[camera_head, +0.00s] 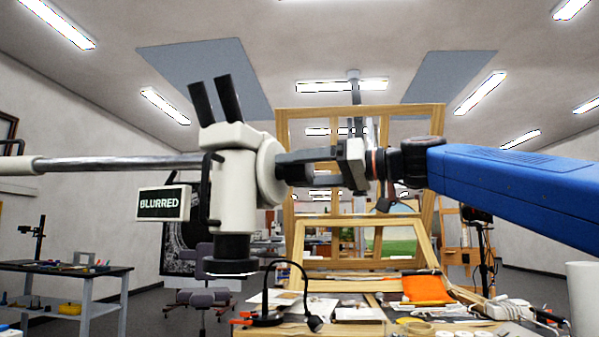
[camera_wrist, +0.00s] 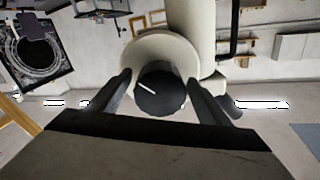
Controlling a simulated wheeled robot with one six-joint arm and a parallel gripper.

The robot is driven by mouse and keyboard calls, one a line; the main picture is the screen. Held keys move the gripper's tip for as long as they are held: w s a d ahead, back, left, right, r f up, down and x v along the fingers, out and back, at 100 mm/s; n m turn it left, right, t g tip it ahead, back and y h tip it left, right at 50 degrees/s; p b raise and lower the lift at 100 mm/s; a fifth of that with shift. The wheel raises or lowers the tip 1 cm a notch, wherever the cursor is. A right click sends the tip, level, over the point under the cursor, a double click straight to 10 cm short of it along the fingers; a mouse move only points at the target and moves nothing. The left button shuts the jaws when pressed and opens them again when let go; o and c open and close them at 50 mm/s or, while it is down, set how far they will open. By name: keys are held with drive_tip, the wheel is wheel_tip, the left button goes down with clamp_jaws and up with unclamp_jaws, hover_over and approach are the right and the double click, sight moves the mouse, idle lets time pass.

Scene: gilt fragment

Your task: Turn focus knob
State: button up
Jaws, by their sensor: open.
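The microscope (camera_head: 233,186) is a white body with two black eyepieces, hung on a horizontal metal boom. A small sign (camera_head: 163,204) on its left side reads "BLURRED". The focus knob (camera_wrist: 161,93) is a dark disc with a white pointer line, set on a round white housing (camera_head: 268,171) on the microscope's right side. In the head view my gripper (camera_head: 291,170) reaches in from the right, level with the knob and mostly covering it. In the wrist view my gripper (camera_wrist: 160,90) is open, with one finger on each side of the knob. I cannot tell whether the fingers touch it.
Below is a wooden workbench with a black desk lamp (camera_head: 267,318), an orange cloth (camera_head: 428,288) and a wooden frame (camera_head: 362,240) standing behind. A white cup (camera_head: 583,298) is at the right edge. A dark side table (camera_head: 65,268) stands at the left.

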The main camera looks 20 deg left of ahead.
drive_tip(key=c, duration=1.1)
drive_tip(key=shift+o, duration=0.2)
drive_tip(key=shift+m, duration=3)
drive_tip(key=o, duration=1.1)
drive_tip(key=shift+c, duration=0.2)
drive_tip(key=shift+d, duration=0.15)
